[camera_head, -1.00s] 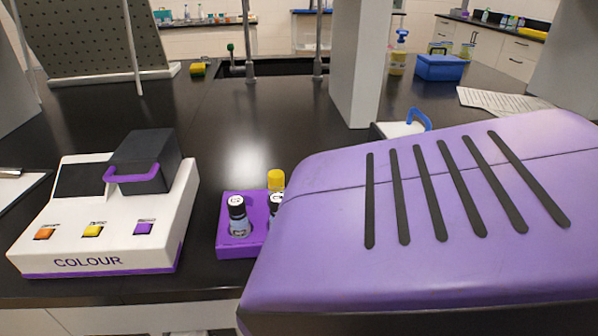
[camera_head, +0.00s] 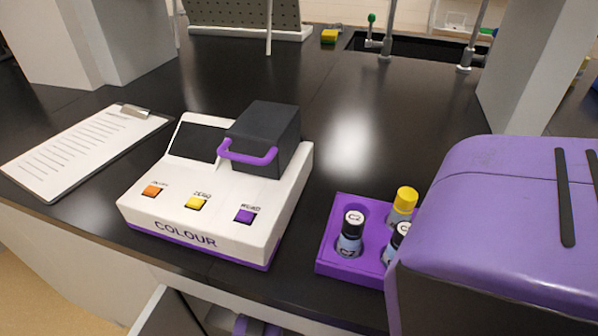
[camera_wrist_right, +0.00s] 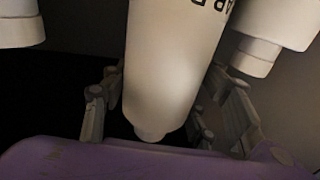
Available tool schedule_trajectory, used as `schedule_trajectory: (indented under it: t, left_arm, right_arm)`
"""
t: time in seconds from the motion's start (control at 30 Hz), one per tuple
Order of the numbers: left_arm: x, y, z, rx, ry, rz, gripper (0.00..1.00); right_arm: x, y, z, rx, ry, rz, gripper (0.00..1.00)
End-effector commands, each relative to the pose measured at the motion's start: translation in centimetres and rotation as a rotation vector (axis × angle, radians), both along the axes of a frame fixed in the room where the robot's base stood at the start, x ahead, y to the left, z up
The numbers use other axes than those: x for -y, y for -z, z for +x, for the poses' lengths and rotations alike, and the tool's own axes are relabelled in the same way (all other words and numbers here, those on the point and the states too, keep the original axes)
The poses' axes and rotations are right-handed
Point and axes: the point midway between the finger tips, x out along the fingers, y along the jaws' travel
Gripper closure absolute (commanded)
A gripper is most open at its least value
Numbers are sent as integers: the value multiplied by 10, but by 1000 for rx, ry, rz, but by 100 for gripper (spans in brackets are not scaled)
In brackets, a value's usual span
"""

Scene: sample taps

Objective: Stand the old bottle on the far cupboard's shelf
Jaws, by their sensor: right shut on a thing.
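In the right wrist view a white cylindrical bottle (camera_wrist_right: 170,60) with dark printed letters fills the middle. Its narrow end points down in the picture. My right gripper (camera_wrist_right: 163,105) is shut on it, with grey finger links on both sides. The label is only partly in view, so I cannot tell if this is the old bottle. My left gripper does not show. No cupboard shelf can be made out.
On the black bench stand a white colour meter (camera_head: 215,190), a clipboard (camera_head: 75,145) and a purple rack (camera_head: 340,262) with several small bottles. The rack's right side is hidden. A sink (camera_head: 400,47) lies behind. Bare bench (camera_head: 350,110) lies between.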

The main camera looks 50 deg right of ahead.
Motion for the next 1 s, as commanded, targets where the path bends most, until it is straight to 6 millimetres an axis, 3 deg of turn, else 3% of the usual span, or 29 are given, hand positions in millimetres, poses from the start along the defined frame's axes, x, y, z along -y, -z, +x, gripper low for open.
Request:
schedule_trajectory:
  t: [0.2,0.6,1.0]
  left_arm:
    - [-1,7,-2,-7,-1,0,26]
    - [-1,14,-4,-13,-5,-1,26]
    - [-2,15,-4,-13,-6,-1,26]
  right_arm:
    - [0,39,0,-4,-1,-4,100]
    - [0,89,0,-2,0,-2,100]
    - [0,96,0,1,0,-2,100]
